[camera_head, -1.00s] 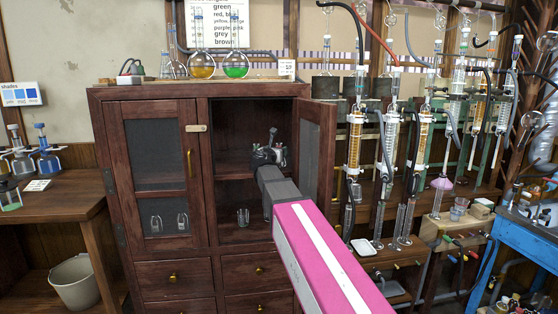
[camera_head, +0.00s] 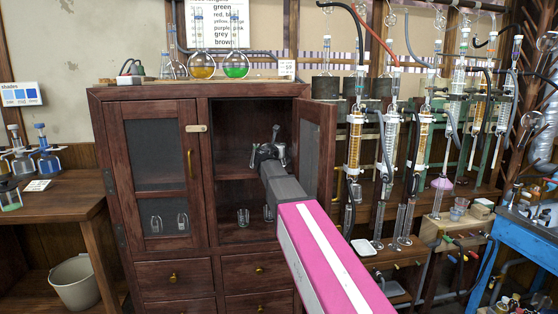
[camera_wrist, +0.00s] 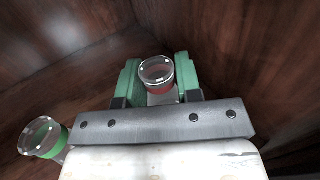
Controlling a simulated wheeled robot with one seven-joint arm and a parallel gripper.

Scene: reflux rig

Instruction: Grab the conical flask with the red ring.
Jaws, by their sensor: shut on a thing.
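In the wrist view the conical flask with the red ring (camera_wrist: 157,71) shows from above as a round glass mouth with a red band below it. My gripper (camera_wrist: 160,88) has its green-padded jaws shut on its neck, one on each side. The flask's body is hidden below the jaws. In the head view my gripper (camera_head: 268,152) is inside the open right half of the wooden cabinet, at the upper shelf; the flask is hard to make out there. A second glass vessel with a green ring (camera_wrist: 42,138) stands at lower left in the wrist view, apart from the jaws.
The open cabinet door (camera_head: 312,150) stands close to the right of my arm. Small glass vessels (camera_head: 243,217) stand on the lower shelf. Glassware columns (camera_head: 390,150) fill the right.

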